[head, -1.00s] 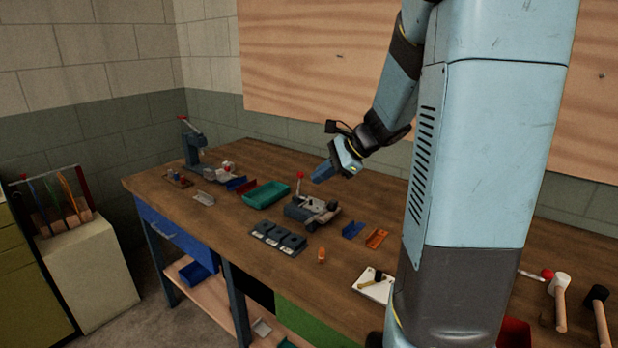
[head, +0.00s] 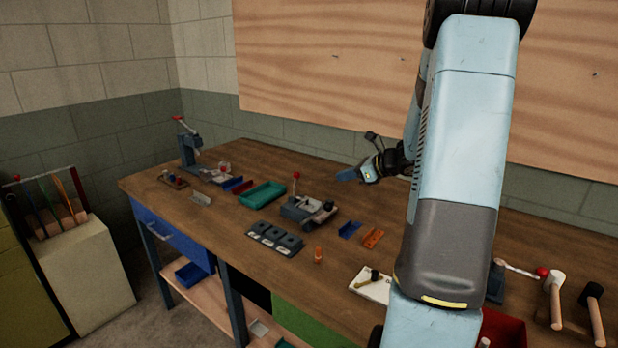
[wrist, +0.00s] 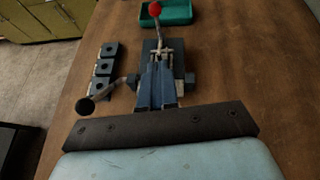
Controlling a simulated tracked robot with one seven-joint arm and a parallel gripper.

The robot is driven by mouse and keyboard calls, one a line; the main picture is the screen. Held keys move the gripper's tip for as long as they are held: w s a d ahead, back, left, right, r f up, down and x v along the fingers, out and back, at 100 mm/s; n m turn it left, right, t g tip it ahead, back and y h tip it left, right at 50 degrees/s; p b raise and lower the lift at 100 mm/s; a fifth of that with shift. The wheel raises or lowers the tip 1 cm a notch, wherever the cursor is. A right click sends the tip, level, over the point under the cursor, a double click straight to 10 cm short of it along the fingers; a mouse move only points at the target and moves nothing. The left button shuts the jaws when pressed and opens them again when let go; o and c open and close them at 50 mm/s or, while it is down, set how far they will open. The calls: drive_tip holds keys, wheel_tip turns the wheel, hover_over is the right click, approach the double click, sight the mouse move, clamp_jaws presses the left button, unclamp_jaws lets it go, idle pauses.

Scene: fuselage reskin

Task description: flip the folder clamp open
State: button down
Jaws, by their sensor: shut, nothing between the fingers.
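The folder (head: 309,212) is a small grey bench tool near the middle of the wooden bench. Its red-knobbed lever (head: 296,186) stands up at its left side. In the wrist view the red knob (wrist: 155,9) is at the top, ahead of my fingers. A second lever with a black knob (wrist: 85,106) sticks out to the left there. My gripper (head: 347,174) is shut and empty, above the bench to the right of the red knob and apart from it. In the wrist view my gripper (wrist: 157,72) covers part of the folder, so the clamp's details are hidden.
A green tray (head: 263,195) lies left of the folder and a dark block with several recesses (head: 274,239) in front. A press (head: 188,150) stands at the far left. Mallets lie far right.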

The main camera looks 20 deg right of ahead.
drive_tip(key=shift+a, duration=0.1)
drive_tip(key=x, duration=1)
drive_tip(key=shift+f, duration=0.1)
drive_tip(key=shift+w+a+r, duration=0.35)
drive_tip(key=shift+w+a, duration=0.25)
drive_tip(key=shift+w, duration=0.1)
drive_tip(key=shift+w+a+r, duration=0.35)
drive_tip(key=shift+w+a, duration=0.25)
drive_tip(key=shift+w, duration=0.1)
drive_tip(key=shift+d, duration=0.1)
